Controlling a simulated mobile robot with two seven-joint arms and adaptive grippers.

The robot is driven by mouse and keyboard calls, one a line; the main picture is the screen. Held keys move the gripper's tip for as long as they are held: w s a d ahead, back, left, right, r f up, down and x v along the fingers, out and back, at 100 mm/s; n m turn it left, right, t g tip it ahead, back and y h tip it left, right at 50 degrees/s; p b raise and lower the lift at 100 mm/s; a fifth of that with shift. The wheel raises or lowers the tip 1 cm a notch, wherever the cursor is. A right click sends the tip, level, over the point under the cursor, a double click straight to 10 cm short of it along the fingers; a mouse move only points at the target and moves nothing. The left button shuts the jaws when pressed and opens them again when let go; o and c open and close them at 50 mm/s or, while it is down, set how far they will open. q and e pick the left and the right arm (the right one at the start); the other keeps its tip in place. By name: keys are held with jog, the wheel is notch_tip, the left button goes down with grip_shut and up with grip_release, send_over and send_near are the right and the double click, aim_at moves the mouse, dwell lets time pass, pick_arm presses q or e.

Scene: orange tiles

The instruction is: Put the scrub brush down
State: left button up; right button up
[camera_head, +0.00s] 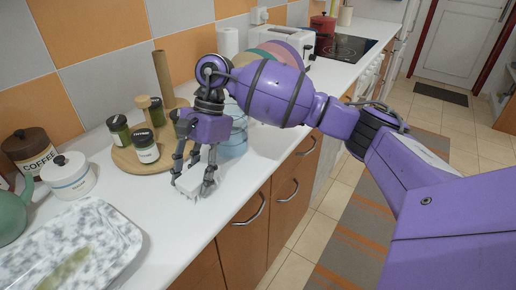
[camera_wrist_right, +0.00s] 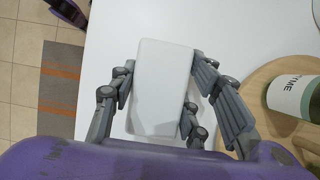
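The scrub brush (camera_head: 190,184) shows as a plain white block low over the front part of the white counter; its bristles are hidden. My right gripper (camera_head: 194,178) reaches down over it, with grey fingers on both sides. In the right wrist view, the white block (camera_wrist_right: 163,85) lies between the fingers of the right gripper (camera_wrist_right: 162,78), which appear to touch its long sides. I cannot tell whether its underside touches the counter. My left gripper is not in view.
A speckled tray (camera_head: 120,228) lies at the front left, near a white canister (camera_head: 70,180). Bare counter (camera_head: 165,215) lies between tray and gripper, and the counter edge is close.

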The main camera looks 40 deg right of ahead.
jog(key=o, duration=0.4)
jog(key=shift+f, duration=0.2)
jog(key=shift+r, duration=0.25)
jog(key=v, duration=1.1)
jog(key=shift+w+r, duration=0.15)
jog(key=shift+r, duration=0.05)
jog(key=shift+d+r, duration=0.2)
jog(key=shift+r, duration=0.2)
